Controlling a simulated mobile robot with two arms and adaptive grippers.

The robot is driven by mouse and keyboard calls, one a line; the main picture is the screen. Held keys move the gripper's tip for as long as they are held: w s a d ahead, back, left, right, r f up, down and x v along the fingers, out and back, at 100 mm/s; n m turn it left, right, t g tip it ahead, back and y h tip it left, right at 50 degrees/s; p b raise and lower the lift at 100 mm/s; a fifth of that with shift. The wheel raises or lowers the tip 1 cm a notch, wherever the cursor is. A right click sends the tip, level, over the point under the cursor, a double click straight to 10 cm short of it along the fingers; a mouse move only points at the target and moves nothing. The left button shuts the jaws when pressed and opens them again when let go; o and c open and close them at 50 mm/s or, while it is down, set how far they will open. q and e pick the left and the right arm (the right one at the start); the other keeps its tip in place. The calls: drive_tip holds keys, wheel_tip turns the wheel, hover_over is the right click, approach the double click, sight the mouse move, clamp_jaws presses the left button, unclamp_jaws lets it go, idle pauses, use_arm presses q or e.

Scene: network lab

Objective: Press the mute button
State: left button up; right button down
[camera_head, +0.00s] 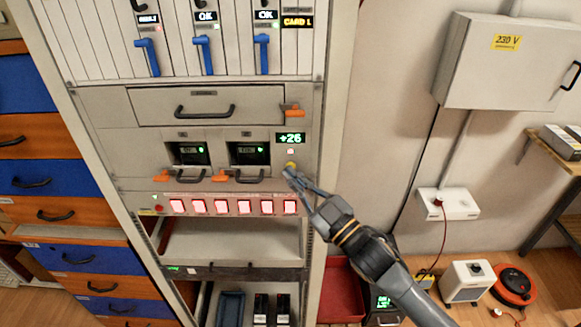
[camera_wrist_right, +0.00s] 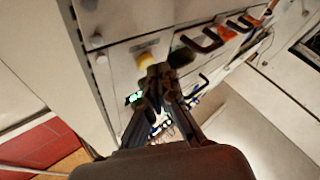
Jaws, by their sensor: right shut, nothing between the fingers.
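A round yellow button (camera_head: 291,165) sits on the rack panel below the green "+26" display (camera_head: 290,138). It is probably the mute button, but I cannot read a label. My right gripper (camera_head: 289,173) is shut and empty, with its fingertips right at the yellow button's lower edge in the head view. In the right wrist view the yellow button (camera_wrist_right: 147,61) shows just beyond the tips of the right gripper (camera_wrist_right: 157,72). I cannot tell whether they touch it. My left gripper is not in view.
A row of lit red-white buttons (camera_head: 220,207) runs below the panel, with a small red button (camera_head: 158,208) at its left end. Orange latches (camera_head: 292,111) and black handles (camera_head: 205,111) stick out nearby. A grey wall cabinet (camera_head: 505,62) hangs at right.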

drive_tip(key=shift+w, duration=0.4)
idle(0.6)
drive_tip(key=shift+s, duration=0.85)
drive_tip(key=shift+p, duration=0.3)
drive_tip(key=s+p, duration=0.1)
drive_tip(key=s, duration=0.4)
drive_tip(key=shift+p, duration=0.3)
idle(0.4)
